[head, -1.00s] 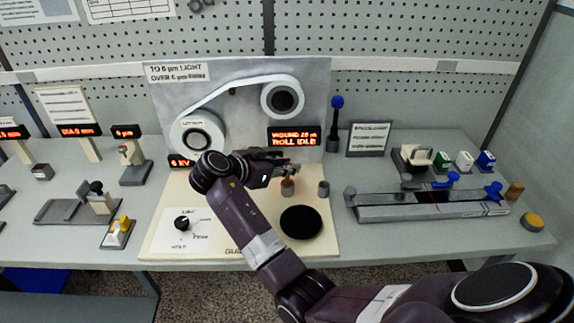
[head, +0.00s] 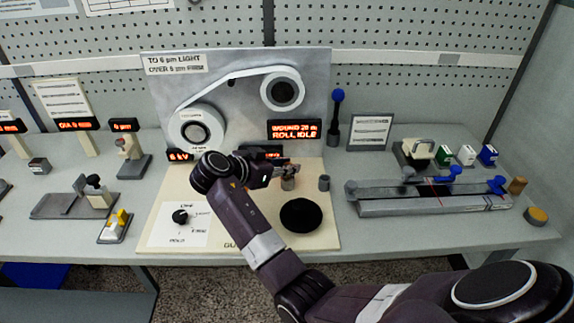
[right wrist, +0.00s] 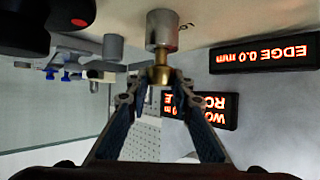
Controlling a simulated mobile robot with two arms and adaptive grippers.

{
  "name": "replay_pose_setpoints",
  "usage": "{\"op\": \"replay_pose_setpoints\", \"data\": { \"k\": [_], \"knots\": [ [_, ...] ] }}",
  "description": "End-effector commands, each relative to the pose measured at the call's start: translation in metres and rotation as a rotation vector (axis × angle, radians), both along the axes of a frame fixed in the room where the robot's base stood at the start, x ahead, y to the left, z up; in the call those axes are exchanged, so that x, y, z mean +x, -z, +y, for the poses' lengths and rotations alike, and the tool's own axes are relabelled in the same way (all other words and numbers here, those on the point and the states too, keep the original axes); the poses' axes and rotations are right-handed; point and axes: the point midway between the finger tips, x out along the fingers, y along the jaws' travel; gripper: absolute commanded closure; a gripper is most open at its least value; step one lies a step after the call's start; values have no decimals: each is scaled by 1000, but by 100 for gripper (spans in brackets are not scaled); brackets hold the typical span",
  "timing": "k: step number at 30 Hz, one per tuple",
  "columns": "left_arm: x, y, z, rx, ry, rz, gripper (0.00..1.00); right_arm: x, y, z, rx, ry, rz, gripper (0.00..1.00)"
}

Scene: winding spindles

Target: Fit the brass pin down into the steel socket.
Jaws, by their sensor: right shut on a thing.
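The steel socket (head: 288,184) is a short grey cylinder standing on the cream base plate, and it shows at the top of the right wrist view (right wrist: 162,30), which is upside down. The brass pin (right wrist: 161,74) is between the fingertips of my right gripper (head: 284,170), which is shut on it. The pin's narrow end meets the socket's rim in line with it; I cannot tell how deep it sits. In the head view the fingertips are just above the socket and largely hide the pin. My left gripper is not in view.
A second grey cylinder (head: 324,183) stands right of the socket, and a black round pad (head: 300,215) lies in front. The winding panel (head: 235,80) with lit displays rises behind. A long grey fixture (head: 435,203) is at right. A dial (head: 181,217) is at front left.

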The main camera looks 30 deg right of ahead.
Motion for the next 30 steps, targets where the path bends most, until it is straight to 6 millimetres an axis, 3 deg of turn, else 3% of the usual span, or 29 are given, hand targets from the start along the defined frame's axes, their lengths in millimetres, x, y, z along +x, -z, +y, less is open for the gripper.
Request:
{"op": "replay_pose_setpoints", "data": {
  "k": [2,3,8,18,30],
  "knots": [
    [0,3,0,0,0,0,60,0,3,0,0,0,0,100],
    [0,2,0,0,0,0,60,0,2,0,0,0,0,76],
    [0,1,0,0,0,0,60,0,2,0,0,0,0,58],
    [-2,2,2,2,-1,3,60,-1,0,4,1,-1,0,58],
    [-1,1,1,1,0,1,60,-12,-28,56,1,-2,-2,58]
  ]
}}
